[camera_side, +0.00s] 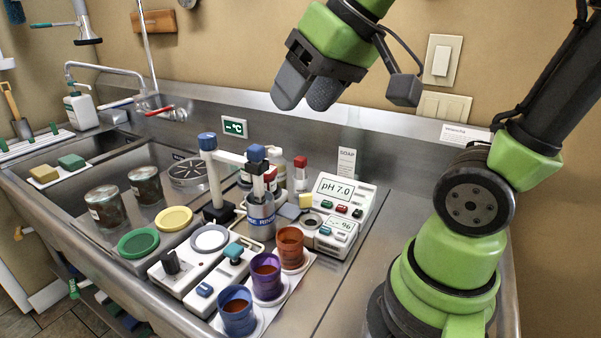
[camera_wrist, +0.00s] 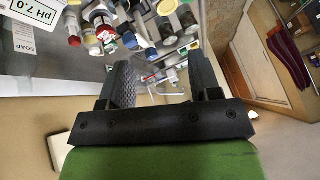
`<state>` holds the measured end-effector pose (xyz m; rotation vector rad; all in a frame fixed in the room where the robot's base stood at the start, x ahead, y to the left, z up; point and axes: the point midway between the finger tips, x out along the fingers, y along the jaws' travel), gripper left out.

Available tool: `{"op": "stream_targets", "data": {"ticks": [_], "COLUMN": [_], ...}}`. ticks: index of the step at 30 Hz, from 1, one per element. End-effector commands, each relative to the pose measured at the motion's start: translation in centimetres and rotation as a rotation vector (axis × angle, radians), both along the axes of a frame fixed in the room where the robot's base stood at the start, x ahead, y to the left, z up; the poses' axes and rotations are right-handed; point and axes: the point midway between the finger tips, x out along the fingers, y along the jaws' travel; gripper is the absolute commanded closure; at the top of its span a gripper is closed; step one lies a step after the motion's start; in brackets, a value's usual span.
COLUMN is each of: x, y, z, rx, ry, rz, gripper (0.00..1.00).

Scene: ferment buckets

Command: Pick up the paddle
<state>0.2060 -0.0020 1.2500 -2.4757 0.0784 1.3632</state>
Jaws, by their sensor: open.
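My gripper (camera_side: 308,92) is raised high above the back of the steel counter, near the wall, with nothing between its fingers. In the wrist view its two dark fingers (camera_wrist: 163,78) stand apart. I cannot tell for sure which thing is the paddle. A yellow-handled tool with a flat dark end (camera_side: 13,108) stands at the far left, far from my gripper; it may be the paddle. Three small buckets, orange (camera_side: 290,247), purple (camera_side: 267,277) and blue (camera_side: 238,312), stand in a row at the front with brown contents.
A pH meter (camera_side: 338,203) stands right of several bottles and a post stand (camera_side: 214,180). Two jars (camera_side: 107,208) stand in the left sink area. Green (camera_side: 138,243) and yellow (camera_side: 174,219) lids lie near the front. A faucet (camera_side: 140,80) rises behind. Bare steel lies right of the meter.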

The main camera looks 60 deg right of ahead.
Motion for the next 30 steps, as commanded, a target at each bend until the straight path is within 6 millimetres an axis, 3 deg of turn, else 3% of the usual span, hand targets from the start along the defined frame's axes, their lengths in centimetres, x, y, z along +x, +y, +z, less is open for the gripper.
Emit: {"op": "stream_targets", "data": {"ticks": [3,9,13,18,23,30], "x": [4.5,10.1,12.1,12.6,12.3,13.3], "y": [-3.6,-11.3,-17.0,-22.9,-25.4,-25.8], "z": [-0.8,-4.5,-8.4,-13.5,-16.1,-19.3], "rx": [-0.057,-0.138,-0.178,-0.212,-0.227,-0.229], "ry": [0.043,0.099,0.131,0.158,0.168,0.172], "rz": [0.023,0.088,0.133,0.185,0.212,0.223], "gripper": [0.43,0.43,0.43,0.43,0.43,0.43]}}
